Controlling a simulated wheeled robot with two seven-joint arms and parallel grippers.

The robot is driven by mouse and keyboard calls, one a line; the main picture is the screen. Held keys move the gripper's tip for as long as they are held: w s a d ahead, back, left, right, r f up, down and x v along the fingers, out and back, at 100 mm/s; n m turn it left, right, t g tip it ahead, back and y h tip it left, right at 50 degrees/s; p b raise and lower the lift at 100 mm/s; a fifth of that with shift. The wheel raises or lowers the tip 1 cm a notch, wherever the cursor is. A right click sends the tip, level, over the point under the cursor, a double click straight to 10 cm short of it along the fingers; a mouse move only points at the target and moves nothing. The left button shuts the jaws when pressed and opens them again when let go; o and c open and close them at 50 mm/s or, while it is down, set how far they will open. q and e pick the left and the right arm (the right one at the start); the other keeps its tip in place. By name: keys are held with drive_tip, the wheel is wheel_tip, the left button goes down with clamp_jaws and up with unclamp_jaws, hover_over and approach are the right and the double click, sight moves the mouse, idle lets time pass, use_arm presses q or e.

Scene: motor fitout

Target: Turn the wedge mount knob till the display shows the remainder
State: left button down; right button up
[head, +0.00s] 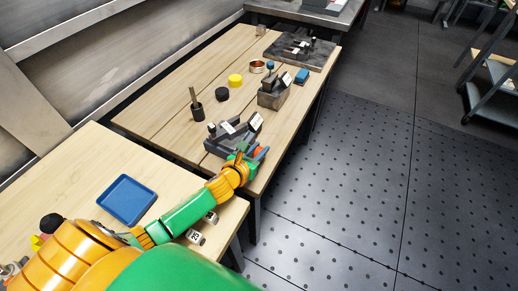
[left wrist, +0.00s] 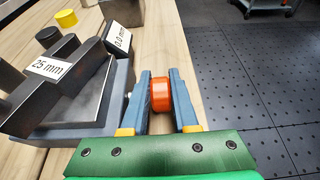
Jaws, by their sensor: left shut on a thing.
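The wedge mount (head: 228,137) is a dark grey block on the wooden table, with a "25 mm" label on it. Its small tilted display (left wrist: 119,38) reads "0.0 mm" in the left wrist view. The orange knob (left wrist: 161,95) is at the mount's right side. My left gripper (left wrist: 160,88) is shut on the knob, with one blue finger on each side of it. The gripper (head: 256,153) also shows beside the mount in the head view. My right gripper is not in view.
Behind the mount stands another block device (head: 272,93) with a display. A black cup (head: 197,111), a black disc (head: 222,94) and a yellow disc (head: 235,81) stand on the left. A blue tray (head: 127,200) and labelled blocks (head: 195,237) lie on the near table.

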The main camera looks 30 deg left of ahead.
use_arm(q)
drive_tip(key=shift+f, duration=0.1)
drive_tip(key=c, duration=0.7)
unclamp_jaws()
drive_tip(key=shift+p+v, duration=0.4)
drive_tip(key=shift+v, duration=3.15)
